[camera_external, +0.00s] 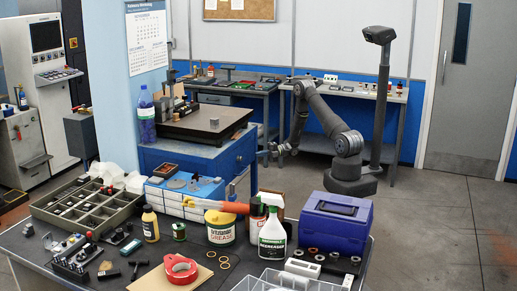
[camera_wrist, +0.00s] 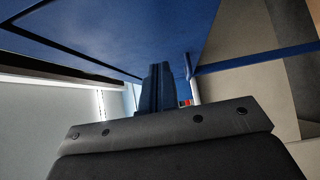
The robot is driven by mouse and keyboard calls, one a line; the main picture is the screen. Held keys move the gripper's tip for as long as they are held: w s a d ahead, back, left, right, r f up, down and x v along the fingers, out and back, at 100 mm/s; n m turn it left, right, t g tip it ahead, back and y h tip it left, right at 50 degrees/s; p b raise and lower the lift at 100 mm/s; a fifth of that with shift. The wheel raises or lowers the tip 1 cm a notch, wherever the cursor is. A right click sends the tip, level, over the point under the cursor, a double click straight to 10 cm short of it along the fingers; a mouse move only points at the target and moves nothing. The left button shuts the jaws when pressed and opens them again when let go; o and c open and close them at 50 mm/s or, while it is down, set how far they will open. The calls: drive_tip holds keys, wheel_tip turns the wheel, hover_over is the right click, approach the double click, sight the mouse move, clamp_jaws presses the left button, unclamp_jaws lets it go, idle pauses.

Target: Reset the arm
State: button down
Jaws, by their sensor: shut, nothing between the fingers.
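My arm stands on the floor behind the front bench, bent over at the elbow. My gripper (camera_external: 266,153) points left toward the side of the blue cabinet (camera_external: 238,158), below its dark top plate. It looks close to the cabinet, but I cannot tell the exact gap. In the wrist view my gripper (camera_wrist: 156,68) shows its dark fingers together, with nothing held between them. A blue surface (camera_wrist: 140,35) fills the upper part of that view.
The front bench holds a compartment tray (camera_external: 75,224), a grease tub (camera_external: 221,236), a degreaser bottle (camera_external: 272,239) and a blue case (camera_external: 335,228). A dark post (camera_external: 381,105) stands right of my arm. A back bench (camera_external: 345,95) lies behind. Open floor (camera_external: 435,215) is at right.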

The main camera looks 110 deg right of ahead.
drive_tip(key=shift+w+d, duration=0.9)
drive_tip(key=shift+w, duration=0.05)
drive_tip(key=c, duration=2.1)
unclamp_jaws()
